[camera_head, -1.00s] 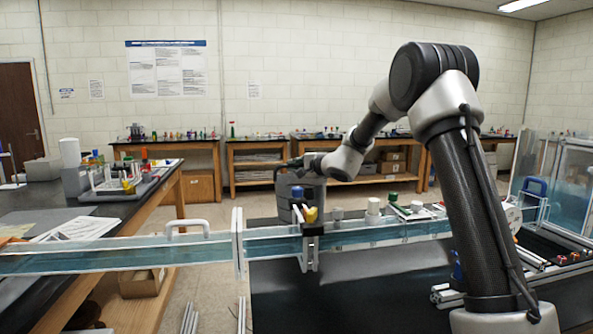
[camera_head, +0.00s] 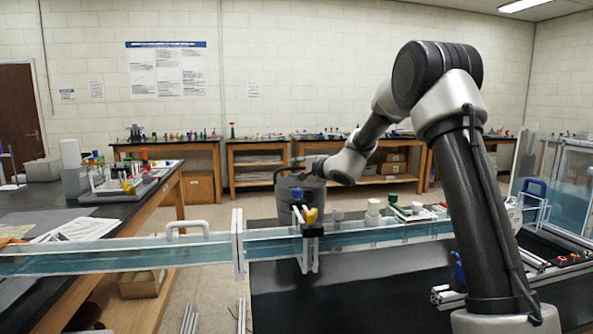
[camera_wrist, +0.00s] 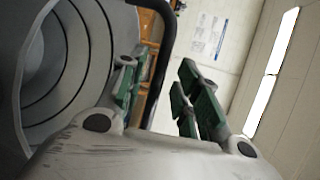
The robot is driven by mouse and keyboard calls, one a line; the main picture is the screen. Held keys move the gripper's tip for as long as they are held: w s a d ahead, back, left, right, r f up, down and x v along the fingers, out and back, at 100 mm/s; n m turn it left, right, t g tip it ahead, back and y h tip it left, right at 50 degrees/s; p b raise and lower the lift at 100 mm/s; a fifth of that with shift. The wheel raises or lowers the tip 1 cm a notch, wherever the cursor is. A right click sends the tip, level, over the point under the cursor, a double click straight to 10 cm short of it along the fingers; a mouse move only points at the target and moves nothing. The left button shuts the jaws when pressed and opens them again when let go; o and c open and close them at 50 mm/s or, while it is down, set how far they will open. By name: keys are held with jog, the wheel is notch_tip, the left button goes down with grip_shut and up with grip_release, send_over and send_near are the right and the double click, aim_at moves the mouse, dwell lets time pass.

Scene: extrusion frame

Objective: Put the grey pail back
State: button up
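The grey pail (camera_head: 285,205) stands in the head view behind the clear blue-tinted channel, partly hidden by blue and yellow items and by my arm. My gripper (camera_head: 296,165) is at the pail's top, small and dark there. In the wrist view the pail's ringed grey interior (camera_wrist: 70,65) fills the left side. Its black handle (camera_wrist: 160,60) runs between the two green-padded fingers of my gripper (camera_wrist: 163,92), nearer the left finger. A wide gap shows between the pads, so the gripper looks open around the handle. What the pail rests on is hidden.
The clear channel (camera_head: 130,257) crosses in front of the pail, with a clamp stand (camera_head: 308,245) and white-capped containers (camera_head: 373,208) nearby. A cluttered bench (camera_head: 60,215) is at left. Wooden tables (camera_head: 262,165) line the back wall. The black surface (camera_head: 350,290) in front is largely clear.

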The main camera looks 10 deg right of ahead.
jog(key=v, duration=1.1)
